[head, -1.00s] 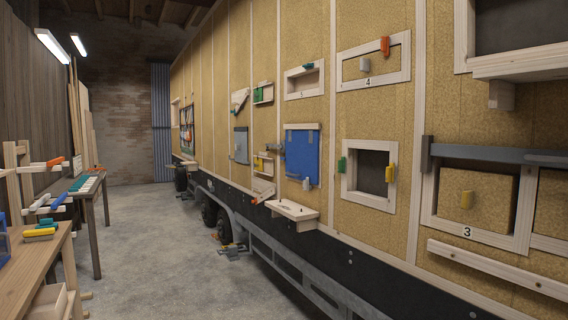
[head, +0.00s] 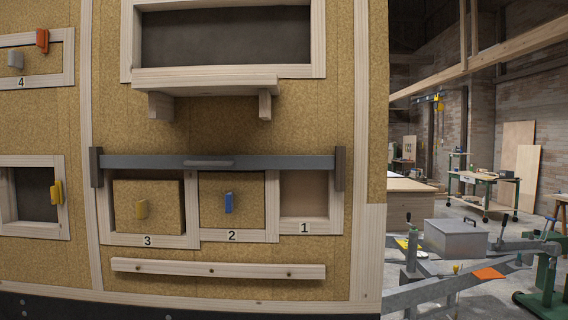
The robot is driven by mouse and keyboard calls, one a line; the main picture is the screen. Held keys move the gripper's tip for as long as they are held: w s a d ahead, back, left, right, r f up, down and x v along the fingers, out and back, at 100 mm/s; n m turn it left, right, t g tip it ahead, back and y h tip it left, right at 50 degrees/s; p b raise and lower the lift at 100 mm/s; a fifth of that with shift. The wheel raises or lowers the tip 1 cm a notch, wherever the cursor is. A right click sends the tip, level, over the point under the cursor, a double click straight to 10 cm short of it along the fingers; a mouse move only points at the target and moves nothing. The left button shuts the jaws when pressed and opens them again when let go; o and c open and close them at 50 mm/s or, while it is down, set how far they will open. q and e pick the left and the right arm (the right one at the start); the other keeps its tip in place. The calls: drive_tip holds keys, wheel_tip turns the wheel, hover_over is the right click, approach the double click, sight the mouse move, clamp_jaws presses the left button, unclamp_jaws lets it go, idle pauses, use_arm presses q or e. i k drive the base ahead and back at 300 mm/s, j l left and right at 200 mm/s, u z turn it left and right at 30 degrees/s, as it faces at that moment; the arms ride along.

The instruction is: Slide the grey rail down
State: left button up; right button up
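The grey rail (head: 262,162) is a long flat bar on the cork-covered trailer wall, with a short grip piece at its middle. It lies across the top of the framed openings 3, 2 and 1. Its ends meet two upright dark grey guides, the left guide (head: 96,167) and the right guide (head: 340,168). Panel 3 (head: 160,207) has a yellow knob and panel 2 (head: 247,200) has a blue knob. Opening 1 (head: 304,194) shows a plain brownish back with no knob. Neither of my grippers is in view.
A wooden shelf (head: 205,83) juts out above the rail, under a dark window. A wooden strip (head: 217,268) runs below the openings. Right of the trailer's edge are a grey metal box (head: 452,238), grey beams and a green-framed workbench (head: 484,181).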

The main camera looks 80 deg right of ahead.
sight(222, 162)
drive_tip(key=z, duration=2.15)
